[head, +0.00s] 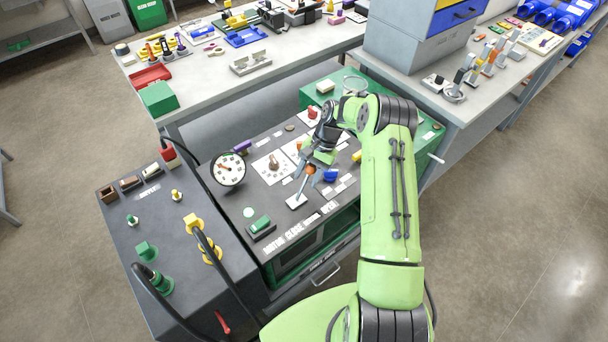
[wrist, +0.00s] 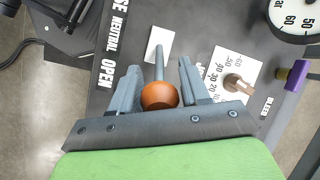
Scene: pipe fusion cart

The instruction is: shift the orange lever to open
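The orange lever shows as a round orange knob (wrist: 160,96) on a grey shaft in the wrist view. The shaft rises from a pale base plate (wrist: 159,42) on the dark cart top. In the head view the lever (head: 311,170) is partly covered by my gripper (head: 308,172). In the wrist view my gripper (wrist: 160,85) has a finger on each side of the knob, close against it with no clear gap. A white OPEN label (wrist: 103,73) and a NEUTRAL label (wrist: 116,33) lie left of the lever. The base plate is about level with NEUTRAL; the knob appears lower, toward OPEN.
A dial gauge (head: 229,168), a purple knob (head: 243,146) and a green rocker switch (head: 261,226) are on the panel. A black unit (head: 170,215) with cables stands at left. Cluttered grey benches (head: 215,85) stand behind.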

